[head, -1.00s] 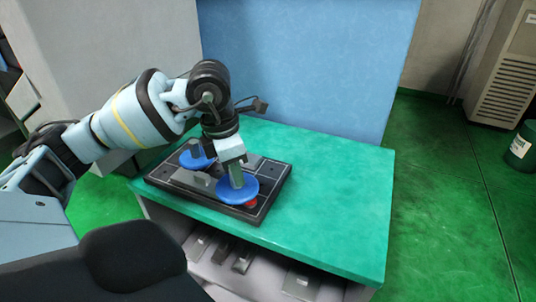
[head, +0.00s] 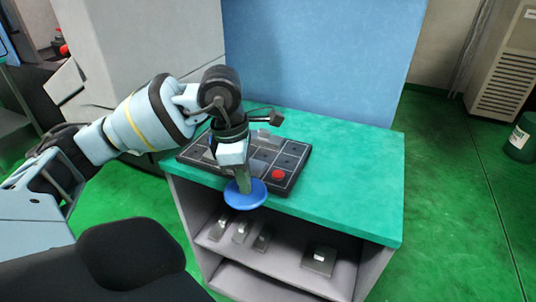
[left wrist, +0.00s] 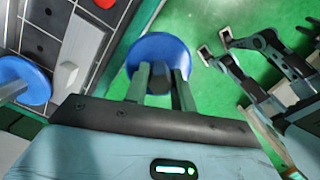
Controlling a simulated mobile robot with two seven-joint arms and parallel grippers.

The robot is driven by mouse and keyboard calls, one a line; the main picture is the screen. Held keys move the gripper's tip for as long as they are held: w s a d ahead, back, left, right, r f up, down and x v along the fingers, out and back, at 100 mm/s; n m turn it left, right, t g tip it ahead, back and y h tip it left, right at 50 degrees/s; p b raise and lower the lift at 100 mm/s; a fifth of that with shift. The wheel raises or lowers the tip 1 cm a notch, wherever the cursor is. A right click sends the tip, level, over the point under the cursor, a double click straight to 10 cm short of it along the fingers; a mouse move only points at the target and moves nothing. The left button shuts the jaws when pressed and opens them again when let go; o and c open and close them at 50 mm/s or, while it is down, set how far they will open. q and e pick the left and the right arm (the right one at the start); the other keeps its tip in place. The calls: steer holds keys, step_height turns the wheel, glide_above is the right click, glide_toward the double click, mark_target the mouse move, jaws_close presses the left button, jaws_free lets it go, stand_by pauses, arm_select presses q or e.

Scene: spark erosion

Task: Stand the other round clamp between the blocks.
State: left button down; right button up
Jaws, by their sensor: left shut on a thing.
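My left gripper (head: 243,180) is shut on the grey post of a blue round clamp (head: 245,195). The clamp hangs disc down in front of the black board, over the table's front edge. In the left wrist view, the held clamp's blue disc (left wrist: 155,48) lies beyond the fingers (left wrist: 157,88). The other blue round clamp (left wrist: 22,82) shows at the left of that view, by the board; in the head view it is hidden behind my arm. A pale grey block (left wrist: 82,45) lies on the black board (left wrist: 40,42).
The green table top (head: 350,180) is clear right of the board. A red round piece (head: 278,174) is at the board's front right. Below, an open shelf (head: 285,262) holds several grey metal pieces. A blue panel (head: 318,60) stands behind the table.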

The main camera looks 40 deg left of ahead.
arm_select(q)
steer(key=w+d+f+m+g, duration=0.1)
steer(key=d+m, duration=0.6)
steer(key=m, duration=0.6)
steer(key=w+d+f+m+g+y, duration=0.1)
steer(key=d+m, duration=0.5)
steer(key=m, duration=0.7)
steer(key=shift+d+f+g, duration=0.4)
steer(key=shift+f, duration=0.1)
steer(key=shift+a, duration=0.1)
